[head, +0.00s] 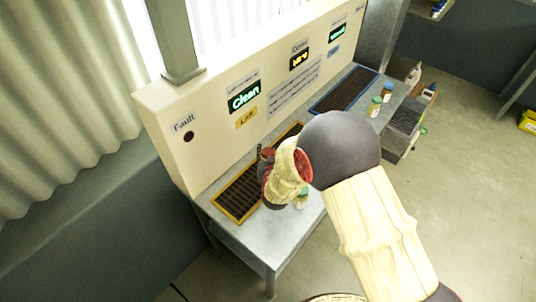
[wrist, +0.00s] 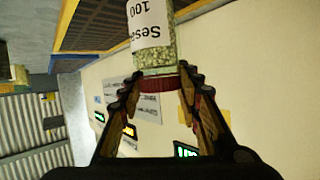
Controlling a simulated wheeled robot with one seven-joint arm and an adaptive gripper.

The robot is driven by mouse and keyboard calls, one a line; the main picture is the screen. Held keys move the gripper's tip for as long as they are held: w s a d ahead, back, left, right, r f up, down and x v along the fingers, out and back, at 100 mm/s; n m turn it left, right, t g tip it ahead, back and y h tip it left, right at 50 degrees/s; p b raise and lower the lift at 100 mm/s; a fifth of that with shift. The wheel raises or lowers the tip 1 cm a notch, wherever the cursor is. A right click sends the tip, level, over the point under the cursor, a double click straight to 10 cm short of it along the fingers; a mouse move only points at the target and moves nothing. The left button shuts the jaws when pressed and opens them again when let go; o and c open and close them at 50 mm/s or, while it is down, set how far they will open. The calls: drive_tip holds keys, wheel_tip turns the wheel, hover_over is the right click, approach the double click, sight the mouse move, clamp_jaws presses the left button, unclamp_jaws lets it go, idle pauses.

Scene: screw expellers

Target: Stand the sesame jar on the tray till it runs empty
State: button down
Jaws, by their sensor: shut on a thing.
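The sesame jar (wrist: 152,28) is clear, filled with pale seeds, with a white label reading "Sesa… 100" and a red lid (wrist: 157,84). My gripper (wrist: 160,80) is shut on it at the lid end. In the head view my gripper (head: 268,178) is over the left part of the bench, by the yellow-rimmed grated tray (head: 217,206). My gripper and arm hide most of the held jar there. The tray also shows at the upper left of the wrist view (wrist: 95,22). I cannot tell whether the jar touches it.
The cream machine panel (head: 185,155) rises behind, with green "Clean" (head: 244,97) and amber (head: 299,60) displays. A blue-rimmed grated tray (head: 343,90) lies to the right. Two jars, green-lidded (head: 375,107) and orange-lidded (head: 387,92), stand beside it. Another small jar (head: 302,200) stands near my gripper.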

drive_tip(key=shift+f, duration=0.15)
drive_tip(key=shift+f, duration=0.1)
drive_tip(key=shift+f, duration=0.15)
drive_tip(key=c, duration=1.4)
unclamp_jaws()
drive_tip(key=shift+o, duration=0.7)
